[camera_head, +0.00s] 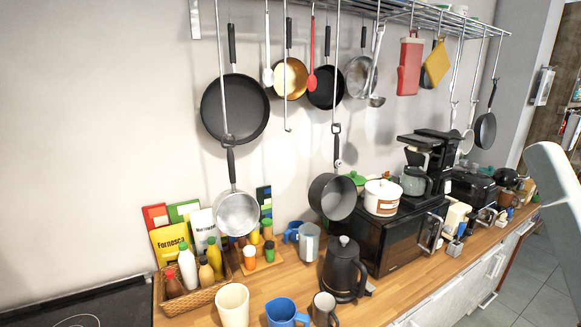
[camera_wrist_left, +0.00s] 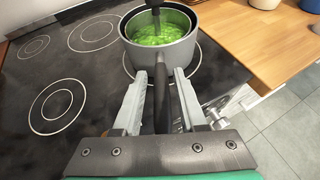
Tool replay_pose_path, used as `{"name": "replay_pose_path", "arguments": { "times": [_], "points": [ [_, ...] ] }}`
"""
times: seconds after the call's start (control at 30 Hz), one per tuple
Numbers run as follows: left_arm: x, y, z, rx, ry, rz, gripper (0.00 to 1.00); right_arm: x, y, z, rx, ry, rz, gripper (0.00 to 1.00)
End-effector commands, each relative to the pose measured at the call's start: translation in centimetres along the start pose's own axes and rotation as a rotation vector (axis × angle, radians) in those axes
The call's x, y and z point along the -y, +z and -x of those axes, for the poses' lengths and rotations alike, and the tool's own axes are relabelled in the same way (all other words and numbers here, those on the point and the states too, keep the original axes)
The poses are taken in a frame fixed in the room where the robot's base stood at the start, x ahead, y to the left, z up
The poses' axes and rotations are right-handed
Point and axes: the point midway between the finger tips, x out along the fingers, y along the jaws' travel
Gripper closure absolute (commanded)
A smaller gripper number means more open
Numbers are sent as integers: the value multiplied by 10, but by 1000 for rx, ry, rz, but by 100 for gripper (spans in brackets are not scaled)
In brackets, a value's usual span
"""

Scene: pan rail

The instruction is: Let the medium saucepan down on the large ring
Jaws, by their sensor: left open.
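A grey saucepan (camera_wrist_left: 170,55) with bright green contents stands on the black cooktop (camera_wrist_left: 115,75) in the left wrist view. Part of a pale ring (camera_wrist_left: 199,62) shows around its base; the rest is hidden under the pan. Its dark handle (camera_wrist_left: 161,105) points toward me. My left gripper (camera_wrist_left: 160,76) is open, with one finger on each side of the handle and gaps visible. The head view shows neither this pan nor my left gripper, only a corner of the cooktop (camera_head: 75,305). My right gripper is in neither view.
A black shaft (camera_wrist_left: 155,14) stands in the green contents. Other rings (camera_wrist_left: 57,107) on the cooktop are bare. A wooden counter (camera_wrist_left: 240,40) adjoins it. Pans, including a hanging saucepan (camera_head: 237,213), hang from the rail (camera_head: 425,15). A basket (camera_head: 192,300) and a black kettle (camera_head: 343,270) stand on the counter.

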Motion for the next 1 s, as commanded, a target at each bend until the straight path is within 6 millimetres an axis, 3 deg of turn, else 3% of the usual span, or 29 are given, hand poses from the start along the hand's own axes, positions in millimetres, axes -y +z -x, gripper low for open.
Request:
{"name": "replay_pose_path", "arguments": {
  "times": [1.0],
  "points": [
    [0,1,25,0,0,0,59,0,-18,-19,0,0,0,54]
  ]
}}
